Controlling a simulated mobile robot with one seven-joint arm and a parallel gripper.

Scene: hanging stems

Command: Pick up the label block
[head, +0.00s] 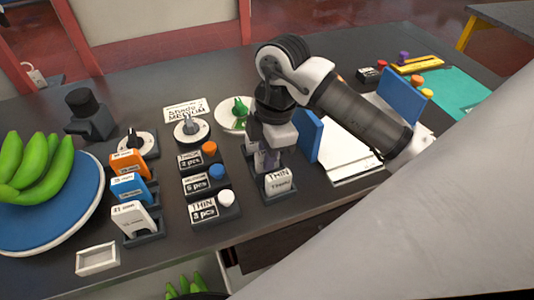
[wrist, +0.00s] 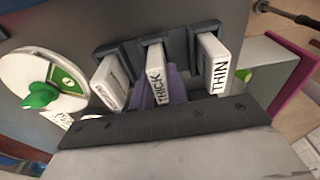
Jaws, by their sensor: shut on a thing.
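Three white label blocks stand in a dark slotted rack (wrist: 132,47) in the wrist view. The middle one reads THICK (wrist: 156,75), the right one THIN (wrist: 213,65), and the left block (wrist: 110,84) has print I cannot read. My gripper (wrist: 168,84) is shut on the THICK block, its purple fingers partly hidden beside it. The block is still at its slot; I cannot tell whether it is lifted. In the head view my gripper (head: 267,160) points down behind the THIN block (head: 279,183), and hides the THICK block.
Left of the rack stand labelled boxes with coloured knobs (head: 208,183), card holders (head: 132,187) and dials (head: 191,130). A blue plate with bananas (head: 40,210) is at far left. Blue upright panels (head: 308,135) and white sheets (head: 350,150) lie close on the right.

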